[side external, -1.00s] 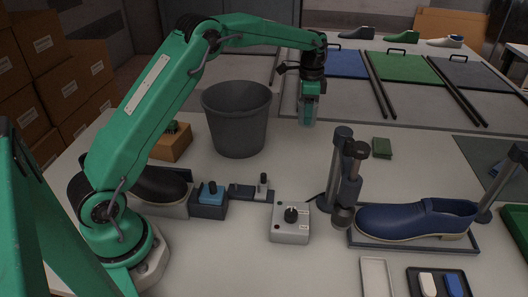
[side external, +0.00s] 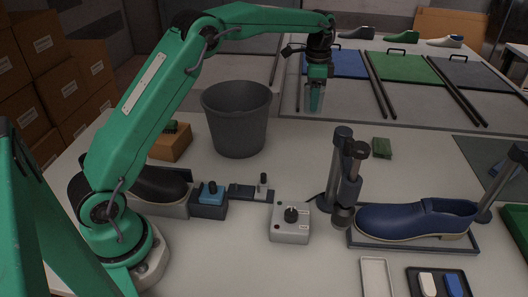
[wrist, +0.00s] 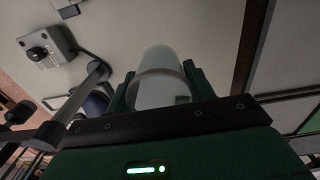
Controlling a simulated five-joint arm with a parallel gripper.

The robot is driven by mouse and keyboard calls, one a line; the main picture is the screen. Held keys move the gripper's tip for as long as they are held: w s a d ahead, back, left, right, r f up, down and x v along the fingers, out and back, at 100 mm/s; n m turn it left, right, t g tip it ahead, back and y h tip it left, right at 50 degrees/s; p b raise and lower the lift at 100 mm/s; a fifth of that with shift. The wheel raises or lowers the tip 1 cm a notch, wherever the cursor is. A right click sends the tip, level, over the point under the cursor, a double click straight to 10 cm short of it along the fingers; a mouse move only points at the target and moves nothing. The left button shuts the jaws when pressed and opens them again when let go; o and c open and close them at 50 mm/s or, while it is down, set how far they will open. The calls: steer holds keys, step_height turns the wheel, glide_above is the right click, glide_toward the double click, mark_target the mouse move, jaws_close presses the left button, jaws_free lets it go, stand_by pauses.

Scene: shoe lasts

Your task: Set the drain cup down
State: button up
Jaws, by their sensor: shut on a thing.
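The drain cup (side external: 316,101) is a pale, translucent cup held upright below my wrist near the back edge of the white table. My gripper (side external: 317,88) is shut on it and points down. In the wrist view the cup (wrist: 158,72) sits between the two green fingers of my gripper (wrist: 158,95), one on each side. The side view does not clearly show how far the cup's base is above the surface.
A grey bucket (side external: 237,120) stands left of the cup. A dark post fixture (side external: 346,180) and a blue shoe (side external: 415,219) stand in front and right. A grey control box (side external: 290,222) is nearer. The table between bucket and post is clear.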

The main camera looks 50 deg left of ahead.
steer(key=s+d, duration=0.2)
steer(key=d, duration=1.1)
steer(key=s+d, duration=0.3)
steer(key=d, duration=1)
steer(key=w+a+f, duration=0.2)
steer(key=f, duration=0.2)
steer(key=w+a+f, duration=0.3)
steer(key=f, duration=0.1)
steer(key=w+a+f, duration=0.2)
steer(key=w+f, duration=0.1)
steer(key=f, duration=0.1)
steer(key=shift+w+a, duration=0.1)
steer(key=shift+a, duration=0.3)
steer(key=shift+f, duration=0.1)
steer(key=shift+f, duration=1.95)
steer(key=shift+f, duration=0.1)
steer(key=o, duration=0.9)
steer(key=shift+o, duration=0.2)
